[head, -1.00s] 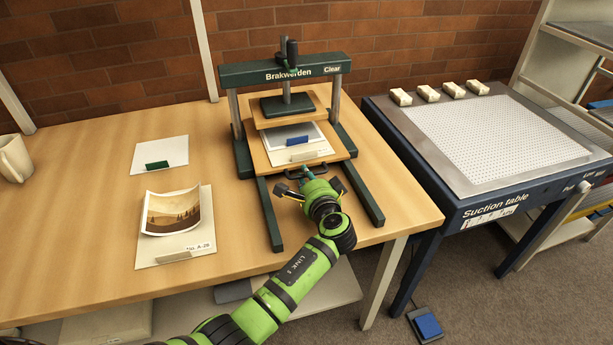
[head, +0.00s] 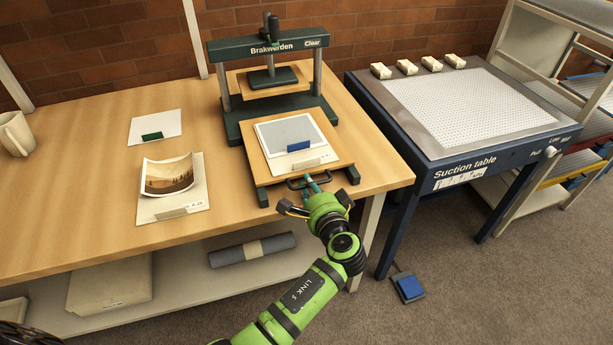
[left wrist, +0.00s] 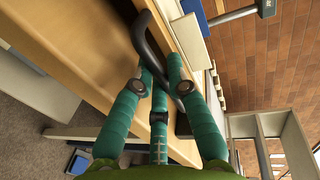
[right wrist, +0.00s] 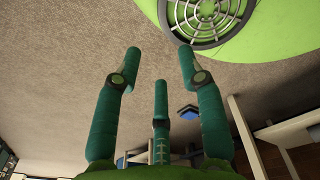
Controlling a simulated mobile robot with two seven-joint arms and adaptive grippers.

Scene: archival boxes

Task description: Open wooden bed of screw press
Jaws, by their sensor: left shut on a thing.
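The screw press (head: 265,45) stands on the table, with a dark green frame and its screw, plate and upper board raised at the back. Its wooden bed (head: 340,158) is slid well out toward the front along the rails, clear of the upper board. A grey-and-white sheet (head: 285,130) lies on the bed with a blue block (head: 299,146) on it. My left gripper (head: 311,184) is shut on the dark bed handle (head: 294,184), which also shows in the left wrist view (left wrist: 146,35). My right gripper (right wrist: 158,68) is open and empty in the right wrist view, over carpet.
Left on the table are a photo on a mount (head: 167,178), a white card (head: 155,127) and a mug (head: 15,133). A suction table (head: 475,165) stands close on the right. A blue pedal (head: 408,287) is on the floor. A grey roll (head: 252,250) lies on the lower shelf.

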